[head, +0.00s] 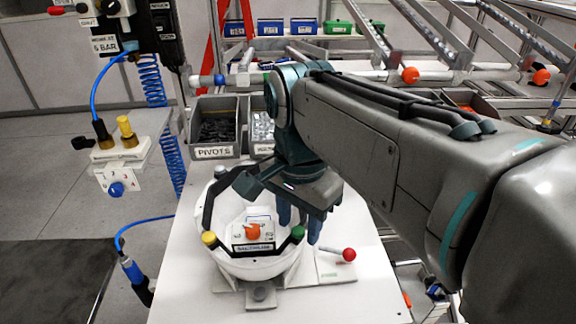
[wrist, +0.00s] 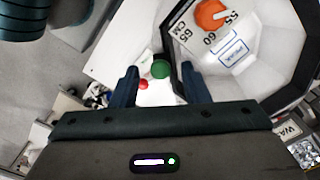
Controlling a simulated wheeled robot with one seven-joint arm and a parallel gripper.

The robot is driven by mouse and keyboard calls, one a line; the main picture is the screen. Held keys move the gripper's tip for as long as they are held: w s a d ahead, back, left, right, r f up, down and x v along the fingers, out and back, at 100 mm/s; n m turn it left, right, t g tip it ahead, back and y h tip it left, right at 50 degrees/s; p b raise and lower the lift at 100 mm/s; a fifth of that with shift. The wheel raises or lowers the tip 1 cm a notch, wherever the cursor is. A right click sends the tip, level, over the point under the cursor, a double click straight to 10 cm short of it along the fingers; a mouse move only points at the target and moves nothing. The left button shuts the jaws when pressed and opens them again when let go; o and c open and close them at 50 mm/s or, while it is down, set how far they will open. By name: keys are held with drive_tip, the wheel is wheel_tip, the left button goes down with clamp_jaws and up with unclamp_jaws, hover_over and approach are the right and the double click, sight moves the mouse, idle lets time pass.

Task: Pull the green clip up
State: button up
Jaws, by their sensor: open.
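The green clip (head: 298,233) sits on the right front rim of the white helmet shell (head: 255,268), at the end of a black strap. In the wrist view the green clip (wrist: 160,69) shows as a round green knob between my fingertips and beyond them. My gripper (head: 299,222) is over the right side of the shell, pointing down, with its fingers apart. In the wrist view my gripper (wrist: 159,78) is open, with nothing held. In the head view my wrist and fingers hide part of the shell's right rim.
A yellow clip (head: 209,238) is on the shell's left front rim. An orange dial (head: 253,231) stands inside the shell. A red-knobbed lever (head: 348,254) is at the right on the white table (head: 180,290). Grey bins (head: 214,151) stand behind the shell.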

drive_tip(key=shift+f, duration=0.1)
clamp_jaws()
drive_tip(key=shift+r+p, duration=0.45)
drive_tip(key=shift+r, duration=0.3)
unclamp_jaws()
drive_tip(key=shift+f, duration=0.1)
wheel_tip(320, 180, up, 14)
drive_tip(key=shift+f, duration=0.15)
drive_tip(key=n+t, duration=0.2)
drive_tip(key=n, duration=0.2)
approach(298, 230)
drive_tip(key=w+d+f, duration=0.3)
drive_tip(key=d+f, duration=0.2)
drive_tip(key=d, duration=0.1)
drive_tip(key=s+d+f+n+t, duration=0.1)
drive_tip(key=d+f+n, duration=0.3)
drive_tip(key=f, duration=0.6)
drive_tip(key=shift+s+f+n, duration=0.35)
drive_tip(key=shift+s+n, duration=0.25)
drive_tip(key=shift+s, duration=0.05)
